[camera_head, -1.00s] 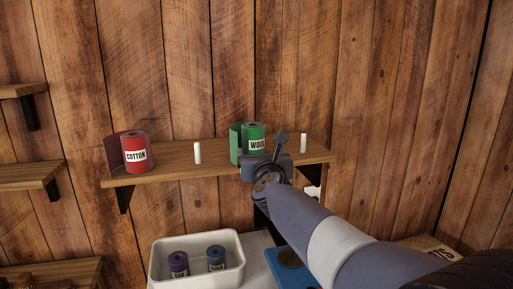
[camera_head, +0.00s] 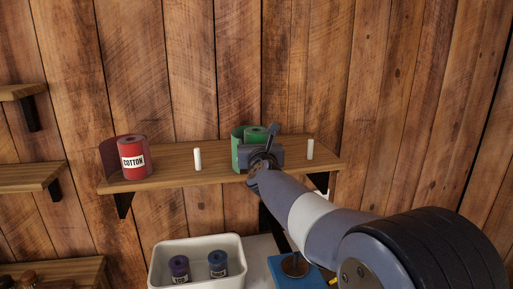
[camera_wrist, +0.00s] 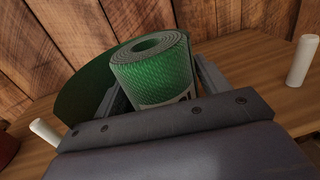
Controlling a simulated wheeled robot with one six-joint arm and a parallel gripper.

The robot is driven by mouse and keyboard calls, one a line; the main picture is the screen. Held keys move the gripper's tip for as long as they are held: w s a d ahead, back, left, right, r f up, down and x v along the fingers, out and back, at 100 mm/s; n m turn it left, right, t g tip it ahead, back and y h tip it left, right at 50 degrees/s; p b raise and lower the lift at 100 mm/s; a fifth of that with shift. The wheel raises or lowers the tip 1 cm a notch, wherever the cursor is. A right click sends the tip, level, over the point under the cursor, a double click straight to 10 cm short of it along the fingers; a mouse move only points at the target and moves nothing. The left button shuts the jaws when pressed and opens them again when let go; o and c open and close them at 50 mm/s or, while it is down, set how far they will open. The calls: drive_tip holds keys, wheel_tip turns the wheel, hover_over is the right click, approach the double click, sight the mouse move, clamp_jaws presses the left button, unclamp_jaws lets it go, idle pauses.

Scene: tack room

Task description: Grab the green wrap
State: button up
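The green wrap (camera_head: 255,134) is a rolled bandage standing upright on the wall shelf, with a loose flap on its left. My gripper (camera_head: 266,152) is in front of it and hides its label and lower part in the head view. In the wrist view the green roll (camera_wrist: 153,70) stands between the two fingers of my gripper (camera_wrist: 158,85), one finger on each side. The fingers look spread around the roll, and I see no clear grip on it. The roll's base is hidden by the gripper body.
The shelf (camera_head: 218,171) also holds a red COTTON roll (camera_head: 132,158) at left and white pegs (camera_head: 197,159) and (camera_head: 310,149) either side of the green wrap. Below are a white bin (camera_head: 158,273) with purple and blue rolls, and a blue item (camera_head: 313,274).

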drive_tip(key=c, duration=0.8)
wheel_tip(320, 180, up, 8)
drive_tip(key=p, duration=0.5)
drive_tip(key=shift+r, duration=1)
